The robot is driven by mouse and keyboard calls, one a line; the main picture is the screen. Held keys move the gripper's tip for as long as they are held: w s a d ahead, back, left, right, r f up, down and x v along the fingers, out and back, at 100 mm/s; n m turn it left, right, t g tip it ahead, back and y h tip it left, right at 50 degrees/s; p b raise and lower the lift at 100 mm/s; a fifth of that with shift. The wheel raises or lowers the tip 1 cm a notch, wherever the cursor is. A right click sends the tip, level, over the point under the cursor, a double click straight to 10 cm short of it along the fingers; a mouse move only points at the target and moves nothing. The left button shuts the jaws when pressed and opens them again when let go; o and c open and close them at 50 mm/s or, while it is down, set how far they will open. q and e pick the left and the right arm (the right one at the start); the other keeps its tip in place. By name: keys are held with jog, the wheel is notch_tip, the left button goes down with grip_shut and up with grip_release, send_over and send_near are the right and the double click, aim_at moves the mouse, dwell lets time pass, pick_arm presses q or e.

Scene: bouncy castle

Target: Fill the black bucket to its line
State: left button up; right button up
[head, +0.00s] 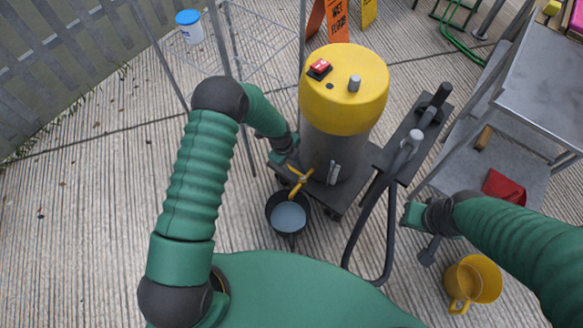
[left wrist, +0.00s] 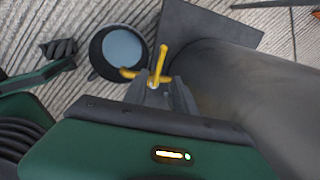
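The black bucket (head: 272,205) stands on the ground below the yellow tap (head: 301,180) of a yellow-topped grey tank (head: 335,150). Grey-blue liquid covers a wide round area inside the bucket; I cannot make out a line. The bucket also shows in the left wrist view (left wrist: 97,57), with the tap handle (left wrist: 161,62) beside it. My left gripper (left wrist: 161,78) is at the tap, its fingers apart on either side of the handle's near part. In the head view its fingers are hard to see. My right gripper (head: 412,214) is right of the tank, its fingers unclear.
A black hose (head: 388,235) loops down from the tank's cart. A yellow mug-like pail (head: 472,280) stands at lower right. A metal shelf cart (head: 535,110) holds a red cloth (head: 504,187). A white, blue-lidded tub (head: 190,27) is at the back left. The left ground is clear.

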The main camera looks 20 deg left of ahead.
aim_at(292, 168)
pick_arm(q)
jog(key=f, duration=0.2)
jog(key=w+f+b, duration=0.1)
jog(key=f, duration=0.2)
jog(key=f+b, duration=0.1)
jog(key=f, duration=0.1)
jog(key=shift+w+d+f, duration=0.15)
jog(key=shift+d+f, duration=0.1)
jog(key=shift+d, duration=0.05)
grip_shut()
dwell(0.9)
